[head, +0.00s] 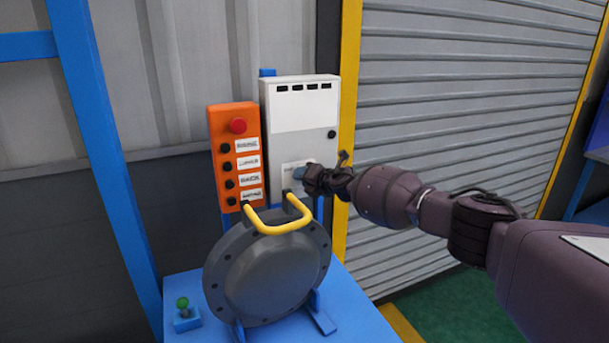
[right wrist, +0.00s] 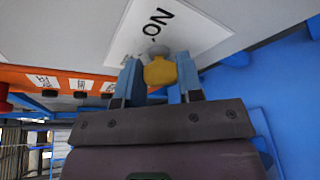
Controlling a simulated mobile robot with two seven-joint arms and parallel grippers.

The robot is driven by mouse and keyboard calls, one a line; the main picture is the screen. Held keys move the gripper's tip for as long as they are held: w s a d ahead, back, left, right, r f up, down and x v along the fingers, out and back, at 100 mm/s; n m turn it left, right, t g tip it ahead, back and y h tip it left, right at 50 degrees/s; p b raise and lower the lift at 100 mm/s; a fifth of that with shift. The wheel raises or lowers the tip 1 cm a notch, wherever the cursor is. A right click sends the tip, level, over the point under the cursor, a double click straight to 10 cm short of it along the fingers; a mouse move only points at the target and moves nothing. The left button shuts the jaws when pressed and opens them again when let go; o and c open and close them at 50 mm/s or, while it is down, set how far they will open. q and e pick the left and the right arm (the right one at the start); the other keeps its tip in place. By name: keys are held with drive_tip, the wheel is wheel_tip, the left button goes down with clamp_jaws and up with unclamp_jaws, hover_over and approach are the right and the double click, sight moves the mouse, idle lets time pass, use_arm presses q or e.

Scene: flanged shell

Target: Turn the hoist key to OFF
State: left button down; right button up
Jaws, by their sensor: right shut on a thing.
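The hoist key, a yellow key, shows in the right wrist view (right wrist: 160,72) in front of a grey lock at the edge of a white label (right wrist: 195,30). The label's lettering appears upside down and reads as ON; the rest is hidden. My right gripper (right wrist: 158,82) is shut on the key, with a blue finger on each side. In the head view my right gripper (head: 301,173) is at the lower front of the white control box (head: 304,112) and hides the key. The key's exact angle is hard to tell. My left gripper is not in view.
An orange button panel (head: 224,130) with a red button stands just left of the box. Below, a grey flanged shell (head: 268,280) with a yellow handle (head: 280,227) stands on a blue table (head: 355,310). A small green-knobbed switch (head: 185,314) sits at the left.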

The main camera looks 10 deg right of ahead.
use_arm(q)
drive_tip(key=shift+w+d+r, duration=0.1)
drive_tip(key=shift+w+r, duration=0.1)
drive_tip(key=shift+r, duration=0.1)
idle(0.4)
use_arm(e)
drive_tip(key=o, duration=0.9)
drive_tip(key=shift+o, duration=0.2)
drive_tip(key=shift+r, duration=0.1)
drive_tip(key=v, duration=1)
drive_tip(key=shift+s, duration=0.4)
drive_tip(key=shift+d, duration=0.15)
